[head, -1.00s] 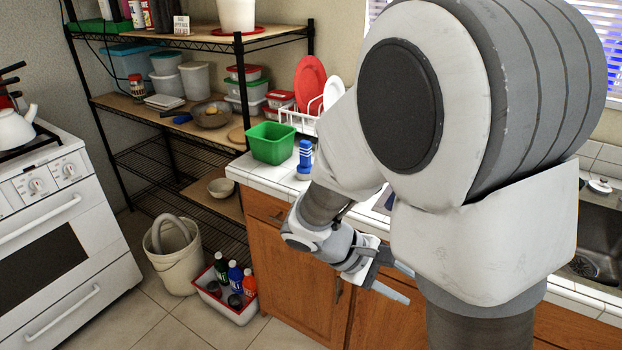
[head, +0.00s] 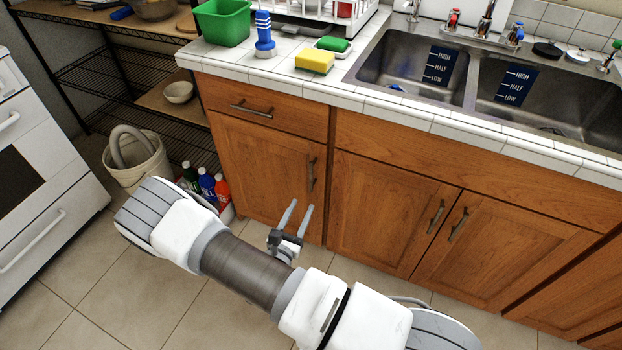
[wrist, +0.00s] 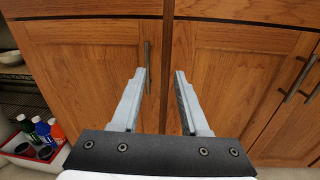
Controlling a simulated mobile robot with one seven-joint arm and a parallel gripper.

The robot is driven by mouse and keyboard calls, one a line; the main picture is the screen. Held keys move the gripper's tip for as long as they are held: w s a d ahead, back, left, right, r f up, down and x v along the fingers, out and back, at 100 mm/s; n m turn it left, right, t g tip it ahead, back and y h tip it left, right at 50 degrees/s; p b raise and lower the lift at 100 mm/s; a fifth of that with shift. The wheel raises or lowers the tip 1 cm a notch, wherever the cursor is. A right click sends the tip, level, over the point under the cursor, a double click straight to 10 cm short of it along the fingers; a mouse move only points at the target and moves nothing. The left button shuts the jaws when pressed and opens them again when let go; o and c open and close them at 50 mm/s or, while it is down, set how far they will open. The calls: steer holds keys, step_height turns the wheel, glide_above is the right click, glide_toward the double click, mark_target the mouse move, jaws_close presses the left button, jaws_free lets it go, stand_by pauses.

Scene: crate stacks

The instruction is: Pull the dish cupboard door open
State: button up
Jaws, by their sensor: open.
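The left wooden cupboard door (head: 262,172) is shut below a drawer. I take it as the dish cupboard door, though no label shows. Its upright metal handle (head: 311,175) is near its right edge. My gripper (head: 298,207) is open and empty, in front of the door's lower right part, with its fingers toward the cupboard. In the wrist view, the door (wrist: 92,70) fills the left side. The handle (wrist: 148,65) shows just inside the left fingertip of my gripper (wrist: 160,72). The fingers do not visibly touch it.
Two shut doors (head: 385,212) with handles stand to the right, under the sink (head: 415,65). The counter holds a green bin (head: 222,22), a blue brush (head: 264,35) and a yellow sponge (head: 315,61). A bucket (head: 137,160) and bottles (head: 207,184) stand left. Tiled floor in front is clear.

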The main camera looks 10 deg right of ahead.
mark_target(311, 175)
steer(key=w+d+f+b, duration=0.1)
steer(key=w+d, duration=0.1)
steer(key=w, duration=0.3)
steer(key=w+d+f+n+y+b, duration=0.1)
steer(key=w+d, duration=0.1)
steer(key=w, duration=0.3)
steer(key=w+d+f+n+b, duration=0.1)
steer(key=w+d+b, duration=0.1)
steer(key=w, duration=0.3)
steer(key=shift+w+f+t+y, duration=0.2)
steer(key=shift+f+t+y, duration=0.05)
steer(key=shift+t+y, duration=0.15)
jaws_close()
stand_by(0.9)
